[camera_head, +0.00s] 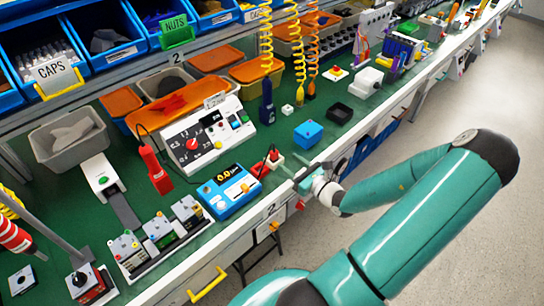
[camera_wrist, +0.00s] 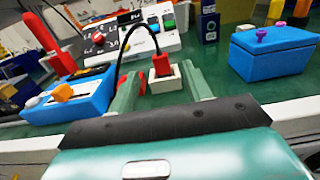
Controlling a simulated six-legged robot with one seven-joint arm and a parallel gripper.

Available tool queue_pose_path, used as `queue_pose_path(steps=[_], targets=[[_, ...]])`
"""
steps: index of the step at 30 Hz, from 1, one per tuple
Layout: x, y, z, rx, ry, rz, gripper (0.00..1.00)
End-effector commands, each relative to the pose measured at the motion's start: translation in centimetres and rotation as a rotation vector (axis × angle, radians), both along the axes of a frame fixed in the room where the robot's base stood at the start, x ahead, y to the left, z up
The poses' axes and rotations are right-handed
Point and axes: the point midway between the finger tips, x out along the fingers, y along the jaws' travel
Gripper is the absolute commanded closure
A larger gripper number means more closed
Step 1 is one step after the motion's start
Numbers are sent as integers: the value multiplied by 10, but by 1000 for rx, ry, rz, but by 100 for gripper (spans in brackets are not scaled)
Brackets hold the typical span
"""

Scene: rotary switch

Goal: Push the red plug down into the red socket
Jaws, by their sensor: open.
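The red plug (camera_wrist: 161,64) stands upright at a white block with red on it, the socket (camera_wrist: 166,84). A black cable loops from the plug's top to the left. How deep the plug sits cannot be told. In the head view the plug (camera_head: 273,155) is small, right of the blue meter. My gripper (camera_wrist: 163,76) is open, its two green fingers on either side of the plug and block in the wrist view, with nothing held. In the head view my gripper (camera_head: 302,172) is at the bench's front edge, just right of the plug.
The blue meter (camera_head: 230,190) with an orange display stands left of the plug; a blue box (camera_wrist: 270,56) stands to the right. A white control panel (camera_head: 208,137) and a red handheld device (camera_head: 155,170) are behind. Green bench surface is clear between the plug and blue box.

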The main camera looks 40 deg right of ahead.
Motion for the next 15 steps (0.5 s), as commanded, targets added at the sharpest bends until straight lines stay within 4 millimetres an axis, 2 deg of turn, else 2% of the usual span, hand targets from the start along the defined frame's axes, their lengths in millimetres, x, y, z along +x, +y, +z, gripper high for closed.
queue_pose_path(steps=[3,10,15], targets=[[20,2,0,1,-2,4,51],[40,4,0,2,-1,4,51],[67,5,0,2,-2,5,51]])
